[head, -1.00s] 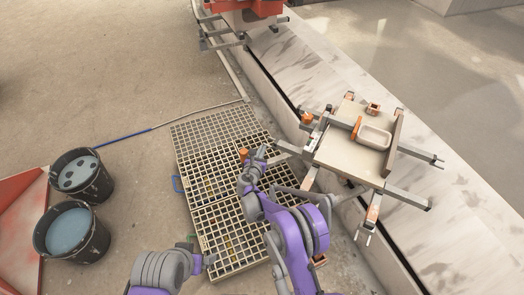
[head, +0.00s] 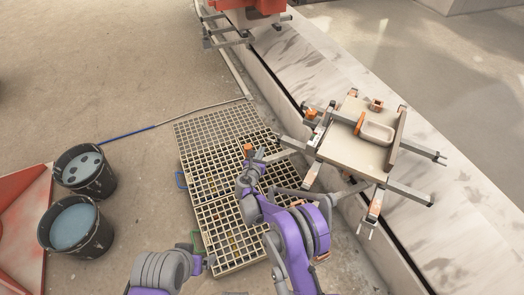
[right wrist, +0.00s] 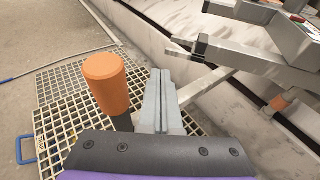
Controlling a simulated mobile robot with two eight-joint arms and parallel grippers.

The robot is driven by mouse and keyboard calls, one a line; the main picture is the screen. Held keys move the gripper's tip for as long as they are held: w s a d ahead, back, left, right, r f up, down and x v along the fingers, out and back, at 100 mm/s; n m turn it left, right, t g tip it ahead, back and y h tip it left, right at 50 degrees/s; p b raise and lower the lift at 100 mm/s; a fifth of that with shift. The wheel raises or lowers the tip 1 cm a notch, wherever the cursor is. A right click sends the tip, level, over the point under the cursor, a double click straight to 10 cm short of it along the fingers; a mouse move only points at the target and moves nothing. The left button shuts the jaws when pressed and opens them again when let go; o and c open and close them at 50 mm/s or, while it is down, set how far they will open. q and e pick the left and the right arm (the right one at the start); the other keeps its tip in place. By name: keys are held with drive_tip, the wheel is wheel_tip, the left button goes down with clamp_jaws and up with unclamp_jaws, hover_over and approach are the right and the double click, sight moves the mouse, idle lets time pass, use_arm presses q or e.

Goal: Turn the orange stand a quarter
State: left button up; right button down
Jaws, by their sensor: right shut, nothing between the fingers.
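The stand (head: 340,150) at the right has a square beige board, grey arms reaching outward and orange clamps and tips. An upright orange handle (head: 247,148) with a dark stem is by my right gripper (head: 259,156). In the right wrist view the handle (right wrist: 104,82) is just left of the shut, empty fingers (right wrist: 160,75), which are not around it. Its stem's foot is hidden behind my gripper body. My left gripper (head: 206,262) is low in the head view, away from the stand; its jaws are unclear.
Cream floor grating (head: 205,130) lies under my arms. Two dark buckets (head: 84,172) (head: 75,227) stand at the left. A blue-ended pole (head: 130,135) lies on the floor. A low pale wall (head: 330,62) runs behind the stand. A red-orange unit (head: 250,18) is at the top.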

drive_tip(key=a+p+v, duration=0.2)
drive_tip(key=v, duration=0.7)
drive_tip(key=shift+a+r, duration=0.2)
